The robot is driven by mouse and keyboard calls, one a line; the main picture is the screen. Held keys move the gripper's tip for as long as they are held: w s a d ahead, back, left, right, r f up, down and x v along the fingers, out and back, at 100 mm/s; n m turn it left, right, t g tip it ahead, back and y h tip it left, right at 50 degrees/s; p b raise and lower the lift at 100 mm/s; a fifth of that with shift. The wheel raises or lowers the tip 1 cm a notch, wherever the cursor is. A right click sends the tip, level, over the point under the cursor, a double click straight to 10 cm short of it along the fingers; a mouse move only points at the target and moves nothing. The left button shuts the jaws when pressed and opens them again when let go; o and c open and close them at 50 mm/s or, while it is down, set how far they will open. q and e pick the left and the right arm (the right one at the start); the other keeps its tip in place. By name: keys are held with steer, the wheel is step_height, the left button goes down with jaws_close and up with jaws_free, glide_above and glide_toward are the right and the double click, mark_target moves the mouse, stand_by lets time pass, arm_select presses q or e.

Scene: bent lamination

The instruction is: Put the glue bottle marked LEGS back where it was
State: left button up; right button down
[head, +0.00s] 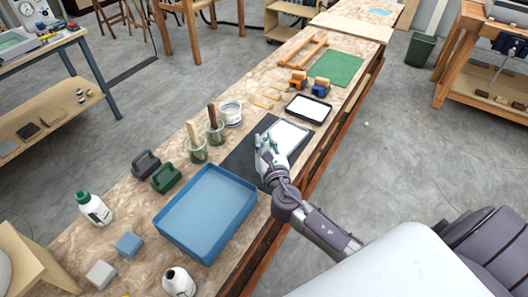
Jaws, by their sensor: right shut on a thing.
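A white bottle with a green cap (95,209) stands upright at the left edge of the bench. No marking is readable on either, so I cannot tell which is LEGS. My right gripper (264,146) is over the dark mat (240,161), beside a white sheet or panel (289,136), far from both bottles. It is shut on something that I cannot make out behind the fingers. My left gripper is out of view.
A blue tray (207,212) lies between the bottles and the mat. Dark and green block-like tools (166,178), brush pots (197,151) and a white tub (231,112) line its far side. Blue and grey blocks (129,245) sit near the green-capped bottle. Bare bench shows around it.

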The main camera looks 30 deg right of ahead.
steer(key=shift+a+f, duration=0.1)
steer(key=shift+f, duration=0.2)
step_height(320, 180, down, 4)
steer(key=shift+r+b, duration=0.2)
steer(key=shift+b, duration=0.3)
steer(key=shift+f, duration=0.15)
steer(key=c, duration=1)
jaws_free()
